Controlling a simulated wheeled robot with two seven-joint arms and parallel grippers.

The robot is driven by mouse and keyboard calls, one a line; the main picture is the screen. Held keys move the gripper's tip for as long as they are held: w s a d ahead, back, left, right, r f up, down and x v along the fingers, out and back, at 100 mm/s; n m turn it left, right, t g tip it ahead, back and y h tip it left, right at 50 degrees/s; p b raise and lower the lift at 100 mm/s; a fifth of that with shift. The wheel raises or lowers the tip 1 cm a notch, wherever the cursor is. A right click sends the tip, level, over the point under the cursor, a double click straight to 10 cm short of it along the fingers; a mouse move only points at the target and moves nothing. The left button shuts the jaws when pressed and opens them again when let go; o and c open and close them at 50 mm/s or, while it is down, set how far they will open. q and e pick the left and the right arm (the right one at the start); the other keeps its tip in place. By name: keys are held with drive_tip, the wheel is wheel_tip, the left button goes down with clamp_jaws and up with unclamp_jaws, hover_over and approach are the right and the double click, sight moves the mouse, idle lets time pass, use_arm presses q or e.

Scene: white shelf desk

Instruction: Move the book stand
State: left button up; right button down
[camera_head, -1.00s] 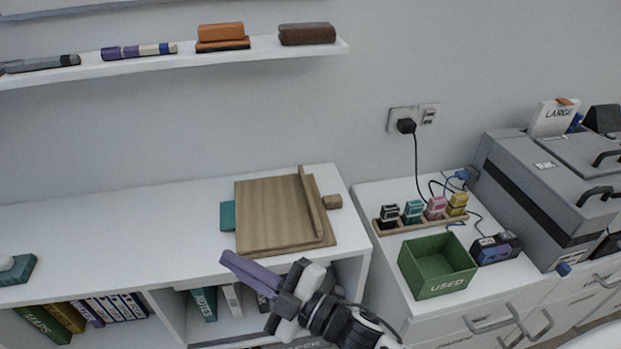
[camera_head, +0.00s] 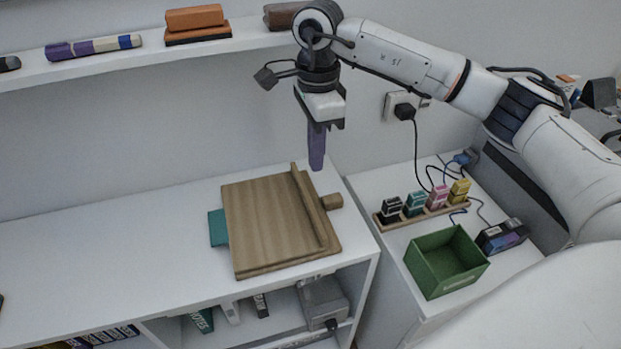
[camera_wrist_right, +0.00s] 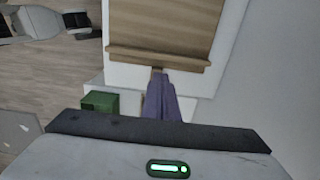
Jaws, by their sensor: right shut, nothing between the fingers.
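The wooden book stand (camera_head: 265,222) lies on the white desk top, with a raised ledge along its right side and a small wooden knob (camera_head: 331,202) beyond the ledge. It also shows at the top of the right wrist view (camera_wrist_right: 165,22). A teal piece (camera_head: 217,228) sticks out at its left edge. My right gripper (camera_head: 317,166), with purple fingers, points down above the back right of the stand, apart from it, shut and empty. Its fingers also show in the wrist view (camera_wrist_right: 162,100). My left gripper is not in view.
A wall shelf (camera_head: 160,62) with several small items hangs above the desk. A lower cabinet on the right holds a green bin (camera_head: 446,262), a wooden rack of colored bottles (camera_head: 425,212) and a dark box (camera_head: 500,237). The desk top left of the stand is clear.

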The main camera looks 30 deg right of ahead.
sight(316, 204)
wheel_tip(316, 204, down, 10)
drive_tip(key=shift+r+p, duration=0.15)
drive_tip(key=shift+p, duration=0.3)
